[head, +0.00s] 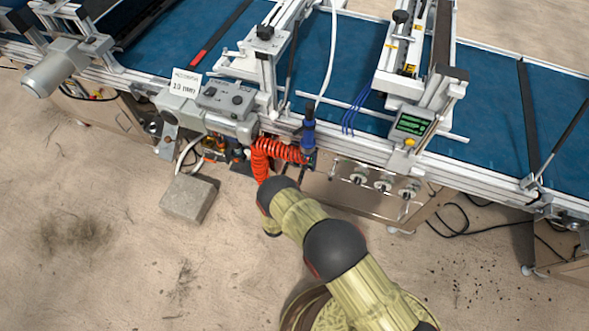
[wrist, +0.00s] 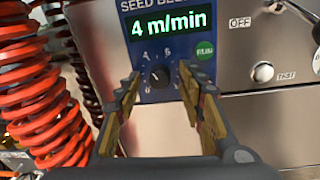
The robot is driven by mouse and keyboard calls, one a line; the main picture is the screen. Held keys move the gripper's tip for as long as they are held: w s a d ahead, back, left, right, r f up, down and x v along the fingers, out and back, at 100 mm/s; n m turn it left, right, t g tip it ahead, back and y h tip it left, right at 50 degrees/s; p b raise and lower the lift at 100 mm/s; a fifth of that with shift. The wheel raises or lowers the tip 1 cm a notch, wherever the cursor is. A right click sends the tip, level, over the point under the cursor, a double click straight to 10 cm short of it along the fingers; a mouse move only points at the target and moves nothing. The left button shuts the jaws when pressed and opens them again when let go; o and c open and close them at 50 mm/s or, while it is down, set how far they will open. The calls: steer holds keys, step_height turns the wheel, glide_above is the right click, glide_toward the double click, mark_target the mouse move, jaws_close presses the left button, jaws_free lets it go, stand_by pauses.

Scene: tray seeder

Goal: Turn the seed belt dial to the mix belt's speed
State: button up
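In the wrist view the seed belt dial (wrist: 159,76) is a small dark knob on a blue panel, with small scale marks around it. The display (wrist: 170,24) above it reads 4 m/min. My gripper (wrist: 163,85) is open and empty, its two fingers reaching toward the panel. The dial shows in the gap between the fingertips; I cannot tell how far the tips are from it. In the head view my gripper is hidden. No mix belt speed can be read for certain.
In the wrist view a green button (wrist: 205,50) sits right of the dial, and red coiled hoses (wrist: 35,100) hang close on the left. In the head view a small green-lettered screen (head: 414,124), a white card (head: 184,83) and a grey block (head: 188,199) show.

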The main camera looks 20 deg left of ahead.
steer(key=shift+c, duration=0.6)
jaws_close()
steer(key=shift+m, duration=0.3)
steer(key=m+b, duration=0.2)
steer(key=m, duration=0.1)
steer(key=shift+f+m, duration=0.15)
steer(key=shift+m, duration=0.15)
steer(key=m+b, duration=0.2)
steer(key=m, duration=0.2)
steer(key=shift+m, duration=0.3)
steer(key=m+b, duration=0.1)
steer(key=m, duration=0.2)
steer(key=m+b, duration=0.1)
steer(key=m, duration=0.2)
steer(key=shift+m+t+h+b, duration=0.3)
steer(key=m, duration=0.6)
steer(key=shift+m, duration=0.3)
